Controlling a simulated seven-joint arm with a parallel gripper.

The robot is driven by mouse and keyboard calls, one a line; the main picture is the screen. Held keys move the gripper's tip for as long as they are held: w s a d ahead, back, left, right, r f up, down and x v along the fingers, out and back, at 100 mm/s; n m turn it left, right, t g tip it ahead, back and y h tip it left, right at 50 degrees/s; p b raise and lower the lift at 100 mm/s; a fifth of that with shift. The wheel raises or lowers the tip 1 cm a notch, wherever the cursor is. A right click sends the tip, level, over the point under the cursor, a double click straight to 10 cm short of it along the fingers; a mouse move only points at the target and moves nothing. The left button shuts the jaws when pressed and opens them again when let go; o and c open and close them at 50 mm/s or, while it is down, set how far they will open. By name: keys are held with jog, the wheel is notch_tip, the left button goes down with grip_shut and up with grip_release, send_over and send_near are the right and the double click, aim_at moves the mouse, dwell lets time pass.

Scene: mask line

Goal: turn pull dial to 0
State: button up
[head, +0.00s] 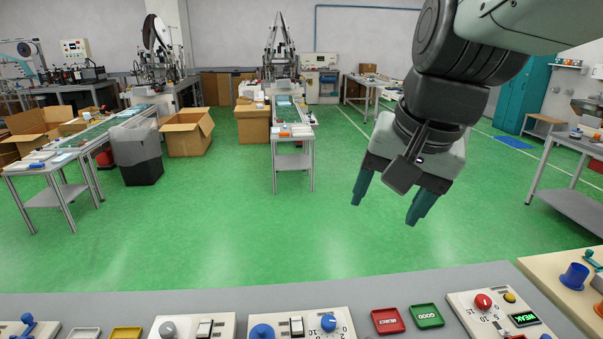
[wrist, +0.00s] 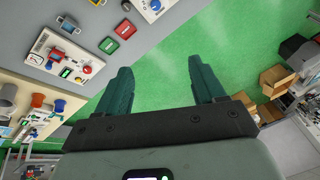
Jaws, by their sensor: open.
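The dials stand on panels along the grey bench at the bottom of the head view; no label names the pull dial. A red dial (head: 483,302) with a 0-to-10 scale sits on a white panel with a lit green "WEAK" display (head: 524,318). The red dial also shows in the wrist view (wrist: 87,69). A blue dial (head: 328,322) with a numbered scale sits on another white panel. My gripper (head: 385,208) is open and empty, high above and beyond the bench, apart from both dials. In the wrist view its two teal fingers (wrist: 160,66) are spread over green floor.
A grey knob (head: 168,328) and white switches stand further left. A cream board (head: 548,275) with blue parts is at the right. The air around my gripper is clear.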

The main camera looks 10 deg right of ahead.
jog(key=w+d+f+m+g, duration=0.1)
jog(key=w+d+f+m, duration=0.3)
jog(key=w, duration=0.3)
jog(key=m+g+h, duration=0.5)
jog(key=m+g, duration=0.1)
jog(key=m, duration=0.9)
send_over(483, 299)
jog(key=w+a, duration=0.2)
jog(key=a, duration=0.2)
notch_tip(483, 299, down, 28)
jog(key=x, duration=1)
jog(key=shift+w+f, duration=0.15)
jog(key=shift+w, duration=0.15)
jog(key=c, duration=1.1)
jog(key=shift+o, duration=0.2)
